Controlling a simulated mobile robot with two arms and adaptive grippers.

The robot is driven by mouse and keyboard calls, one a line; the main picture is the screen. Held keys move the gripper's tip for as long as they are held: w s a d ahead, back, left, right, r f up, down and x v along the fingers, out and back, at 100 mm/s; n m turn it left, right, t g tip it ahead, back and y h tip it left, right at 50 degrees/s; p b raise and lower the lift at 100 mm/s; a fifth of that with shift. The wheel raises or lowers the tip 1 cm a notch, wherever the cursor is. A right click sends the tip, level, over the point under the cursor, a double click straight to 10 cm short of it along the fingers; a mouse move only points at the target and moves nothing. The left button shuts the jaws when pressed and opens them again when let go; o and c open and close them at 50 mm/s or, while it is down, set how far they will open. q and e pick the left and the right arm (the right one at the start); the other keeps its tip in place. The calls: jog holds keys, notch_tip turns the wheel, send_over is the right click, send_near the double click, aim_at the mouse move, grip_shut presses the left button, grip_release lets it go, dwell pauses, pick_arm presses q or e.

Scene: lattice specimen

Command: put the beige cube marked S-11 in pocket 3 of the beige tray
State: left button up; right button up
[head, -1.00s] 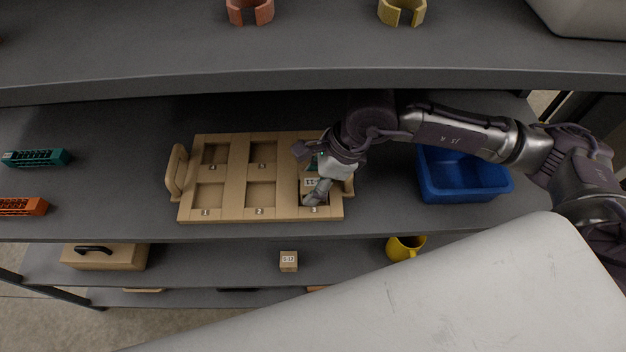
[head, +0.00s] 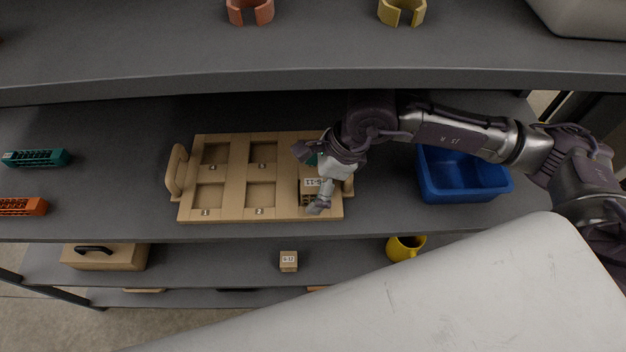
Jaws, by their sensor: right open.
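The beige tray (head: 236,190) lies on the middle shelf, with numbered pockets in two rows. The beige cube marked S-11 (head: 311,184) is at the front right pocket, pocket 3, its label facing up. A dark strip of the pocket shows in front of it; how deep it sits cannot be told. My right gripper (head: 312,179) is open over the tray's right end, one finger in front of the cube and one behind it. The gripper hides the back right pocket and part of the cube, where a bit of teal shows. My left gripper is not in view.
A blue bin (head: 431,190) stands right of the tray. A teal block (head: 36,158) and an orange block (head: 22,206) lie left. Another beige cube (head: 288,262), a yellow mug (head: 404,248) and a handled box (head: 105,257) are on the lower shelf. The upper shelf (head: 310,70) overhangs behind.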

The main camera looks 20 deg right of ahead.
aim_at(314, 182)
jog(key=shift+p+v, duration=1)
jog(key=shift+v, duration=1.45)
jog(key=shift+r, duration=0.1)
jog(key=shift+d+r, duration=0.2)
jog(key=shift+r, duration=0.05)
jog(key=s+d, duration=0.3)
jog(key=d, duration=0.8)
jog(key=shift+s+d+r, duration=0.25)
jog(key=shift+d, duration=0.15)
